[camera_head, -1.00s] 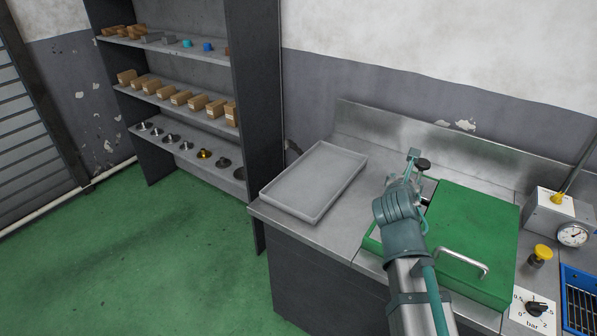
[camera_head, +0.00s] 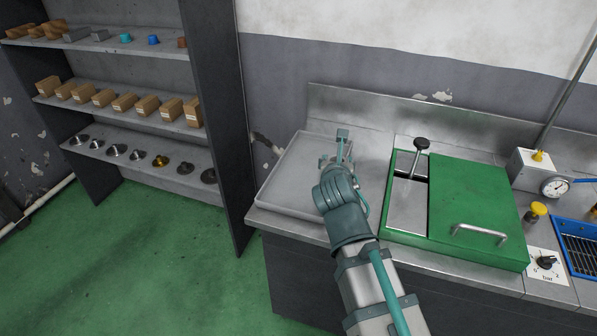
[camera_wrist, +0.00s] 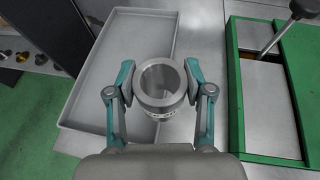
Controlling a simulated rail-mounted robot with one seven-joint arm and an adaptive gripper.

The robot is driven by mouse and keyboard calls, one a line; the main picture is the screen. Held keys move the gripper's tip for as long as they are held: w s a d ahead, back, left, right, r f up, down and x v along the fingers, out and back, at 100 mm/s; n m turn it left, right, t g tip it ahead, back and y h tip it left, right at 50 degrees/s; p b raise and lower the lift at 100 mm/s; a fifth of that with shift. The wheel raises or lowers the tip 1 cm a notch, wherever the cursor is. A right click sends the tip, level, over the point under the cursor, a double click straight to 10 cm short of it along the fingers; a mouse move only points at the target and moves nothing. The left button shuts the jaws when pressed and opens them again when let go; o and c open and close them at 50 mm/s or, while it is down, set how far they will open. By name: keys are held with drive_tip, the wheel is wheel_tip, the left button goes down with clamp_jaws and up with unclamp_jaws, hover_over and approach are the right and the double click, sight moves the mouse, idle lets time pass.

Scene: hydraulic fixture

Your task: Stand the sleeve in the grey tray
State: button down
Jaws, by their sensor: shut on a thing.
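The sleeve (camera_wrist: 160,108) is a short, hollow, grey metal cylinder, seen from above in the wrist view. My gripper (camera_wrist: 160,83) is shut on it, with one teal-and-grey finger on each side. In the wrist view, the sleeve overlaps the right edge of the grey tray (camera_wrist: 88,103); its height above the tray or bench I cannot tell. In the head view the grey tray (camera_head: 281,186) lies at the bench's left end. My gripper (camera_head: 338,158) shows over the tray's right part there, and my arm hides the sleeve and some of the tray.
A green fixture (camera_head: 474,201) with a metal handle and a black-knobbed lever (camera_head: 421,144) stands right of the tray. A gauge box (camera_head: 541,174) is farther right. A shelf unit (camera_head: 222,120) with boxes and metal parts stands left. Bare bench lies between tray and fixture.

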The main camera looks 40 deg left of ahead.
drive_tip(key=a+f, duration=0.3)
drive_tip(key=a, duration=0.1)
drive_tip(key=w+a+f, duration=0.1)
drive_tip(key=a+f, duration=0.2)
drive_tip(key=a, duration=0.1)
drive_tip(key=w+a+f, duration=0.1)
drive_tip(key=a+f, duration=0.2)
drive_tip(key=a, duration=0.1)
drive_tip(key=shift+w+a+p, duration=0.1)
drive_tip(key=shift+a+p, duration=0.2)
drive_tip(key=shift+p, duration=0.1)
drive_tip(key=shift+a+f, duration=0.1)
drive_tip(key=shift+f, duration=1.6)
drive_tip(key=shift+f, duration=0.1)
drive_tip(key=shift+c, duration=2.2)
unclamp_jaws()
drive_tip(key=shift+f, duration=0.1)
drive_tip(key=v, duration=1.2)
drive_tip(key=shift+b, duration=0.4)
